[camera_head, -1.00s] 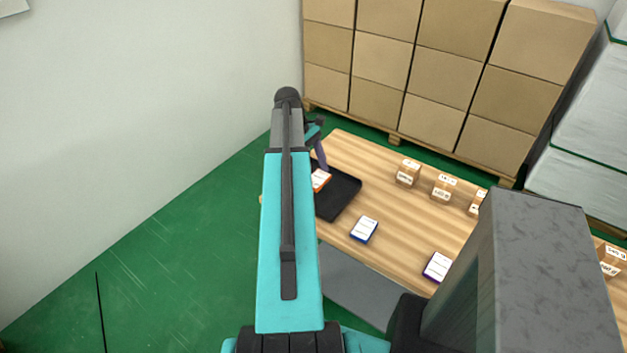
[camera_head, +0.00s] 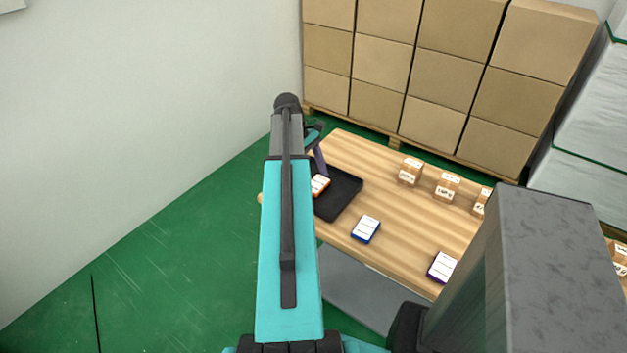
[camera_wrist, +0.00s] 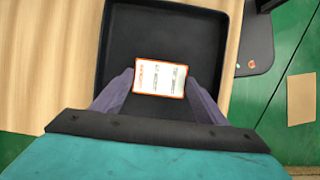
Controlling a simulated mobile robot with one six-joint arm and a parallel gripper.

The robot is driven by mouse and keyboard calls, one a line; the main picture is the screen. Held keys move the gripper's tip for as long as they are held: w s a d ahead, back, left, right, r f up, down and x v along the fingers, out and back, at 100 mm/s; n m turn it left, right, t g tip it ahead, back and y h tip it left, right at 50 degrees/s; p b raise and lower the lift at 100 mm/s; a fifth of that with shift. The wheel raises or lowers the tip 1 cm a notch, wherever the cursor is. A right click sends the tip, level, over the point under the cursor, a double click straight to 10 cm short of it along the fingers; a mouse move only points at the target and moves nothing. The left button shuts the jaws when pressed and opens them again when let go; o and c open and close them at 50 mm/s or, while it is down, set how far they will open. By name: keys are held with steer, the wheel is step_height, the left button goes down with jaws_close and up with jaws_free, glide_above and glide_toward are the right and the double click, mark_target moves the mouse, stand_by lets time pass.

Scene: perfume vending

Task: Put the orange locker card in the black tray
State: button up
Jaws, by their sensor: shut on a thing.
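The orange locker card (camera_head: 320,185), white-faced with an orange edge, is at the black tray (camera_head: 340,200) on the wooden table. In the wrist view the card (camera_wrist: 160,77) lies between the two fingertips of my gripper (camera_wrist: 160,84), which is shut on it. The black tray (camera_wrist: 175,22) fills the background behind the card there. The card is over the tray's inside; whether it touches the floor of the tray I cannot tell. In the head view my arm hides the tray's left part and most of my gripper (camera_head: 318,165).
A blue-edged card (camera_head: 366,229) and a purple-edged card (camera_head: 442,267) lie on the table (camera_head: 400,240) right of the tray. Small boxes (camera_head: 411,172) stand along the far edge. Stacked cartons (camera_head: 440,80) stand behind the table, and a wall (camera_head: 150,100) is at left.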

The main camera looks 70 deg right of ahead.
steer(key=shift+f, duration=0.1)
steer(key=o, duration=1)
steer(key=v, duration=1.2)
stand_by(0.5)
steer(key=shift+w, duration=0.1)
